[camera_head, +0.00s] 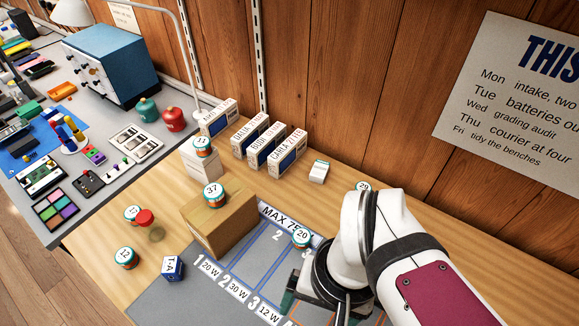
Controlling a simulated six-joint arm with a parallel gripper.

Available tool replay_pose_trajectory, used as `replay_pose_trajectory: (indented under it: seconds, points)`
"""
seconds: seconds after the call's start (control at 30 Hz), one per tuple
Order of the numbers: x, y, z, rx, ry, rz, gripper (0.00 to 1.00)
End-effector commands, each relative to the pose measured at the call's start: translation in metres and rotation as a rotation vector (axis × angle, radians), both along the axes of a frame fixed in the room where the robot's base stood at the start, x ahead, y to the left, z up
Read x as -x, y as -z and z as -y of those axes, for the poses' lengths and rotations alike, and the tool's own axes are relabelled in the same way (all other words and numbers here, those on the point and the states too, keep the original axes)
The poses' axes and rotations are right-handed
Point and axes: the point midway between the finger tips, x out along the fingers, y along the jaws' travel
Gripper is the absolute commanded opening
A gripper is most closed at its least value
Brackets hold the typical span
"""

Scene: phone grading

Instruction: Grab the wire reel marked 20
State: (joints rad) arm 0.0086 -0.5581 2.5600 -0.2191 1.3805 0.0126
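The wire reel marked 20 (301,237) has a white top with a dark number and a teal and orange side. It appears upright at the back of the grey marked mat (191,263), near the "MAX" strip. My gripper (291,292) is in front of the reel, at the lower middle right, under my white wrist. Its dark fingers are largely hidden by the wrist, so I cannot tell its opening. The reel shows above and beyond the visible finger, apparently apart from it.
A reel marked 37 (214,195) sits on a cardboard box (226,227). Another stands on white boxes (200,165). Reels marked 12 (126,258) and 17 (133,214) stand left; one marked 29 (363,186) is partly behind my arm. Upright phone boxes (285,152) line the wall.

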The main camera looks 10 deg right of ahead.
Motion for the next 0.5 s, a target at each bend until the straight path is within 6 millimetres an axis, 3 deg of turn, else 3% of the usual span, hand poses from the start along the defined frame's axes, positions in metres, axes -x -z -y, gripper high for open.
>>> replay_pose_trajectory:
  seconds: [0.13, 0.37, 0.5]
  points:
    - [0.0, 0.0, 0.0, 0.0, 0.0, 0.0, 0.93]
    - [0.0, 0.0, 0.0, 0.004, -0.007, -0.004, 0.93]
    - [-0.014, 0.007, 0.014, 0.114, -0.225, -0.113, 0.93]
